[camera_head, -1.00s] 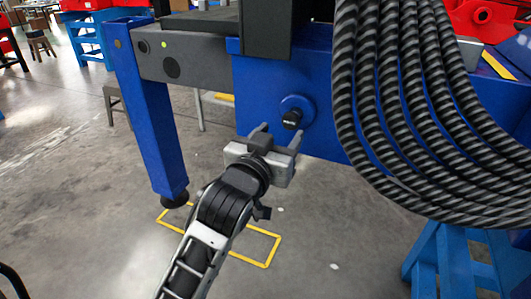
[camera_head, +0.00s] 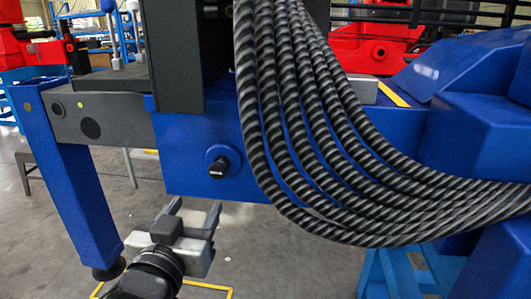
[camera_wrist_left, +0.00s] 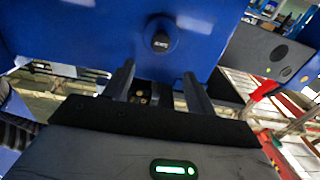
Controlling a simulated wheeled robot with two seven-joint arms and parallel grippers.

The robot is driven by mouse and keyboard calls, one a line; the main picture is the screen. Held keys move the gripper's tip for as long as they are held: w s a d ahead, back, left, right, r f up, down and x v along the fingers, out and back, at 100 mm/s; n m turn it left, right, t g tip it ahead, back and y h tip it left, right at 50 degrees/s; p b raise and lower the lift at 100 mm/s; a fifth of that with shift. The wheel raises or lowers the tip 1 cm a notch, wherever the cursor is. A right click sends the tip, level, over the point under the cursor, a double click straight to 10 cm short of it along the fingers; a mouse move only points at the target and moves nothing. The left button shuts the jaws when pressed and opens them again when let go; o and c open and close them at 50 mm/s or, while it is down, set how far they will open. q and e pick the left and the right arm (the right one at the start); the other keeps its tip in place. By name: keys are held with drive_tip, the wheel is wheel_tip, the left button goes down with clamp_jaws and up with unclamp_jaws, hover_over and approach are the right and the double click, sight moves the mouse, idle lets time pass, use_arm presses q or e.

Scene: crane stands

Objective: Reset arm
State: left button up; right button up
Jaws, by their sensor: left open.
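My left gripper (camera_head: 194,214) is open and empty in the head view, low and left of centre. It is below a black knob (camera_head: 218,168) on a round blue mount on the blue crane body (camera_head: 185,125). A gap shows between the fingers and the knob. In the left wrist view the two fingers (camera_wrist_left: 155,88) are apart with nothing between them, and the knob (camera_wrist_left: 160,42) shows above and beyond them on the blue panel. My right gripper is in neither view.
A bundle of thick black and grey striped hoses (camera_head: 300,130) hangs to the right of the knob. A blue support leg (camera_head: 75,185) stands at left, joined to a grey beam (camera_head: 100,115). A yellow floor outline (camera_head: 205,287) lies below. Open concrete floor shows between.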

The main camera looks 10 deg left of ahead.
use_arm(q)
drive_tip(key=s+d+f+m+g+h, duration=0.1)
drive_tip(key=s+f, duration=0.3)
drive_tip(key=f, duration=0.4)
drive_tip(key=s+d+f+g+h+p, duration=0.1)
drive_tip(key=s+d+f+g, duration=0.2)
drive_tip(key=f, duration=0.6)
drive_tip(key=s+d+f+m+g+h, duration=0.1)
drive_tip(key=s+f+g+h, duration=0.1)
drive_tip(key=s+f, duration=0.4)
wheel_tip(320, 180, down, 3)
drive_tip(key=shift+d+r+m+g+p, duration=0.1)
drive_tip(key=shift+d+m+g+p, duration=0.25)
drive_tip(key=shift+g, duration=0.35)
drive_tip(key=shift+w, duration=0.1)
idle(1.0)
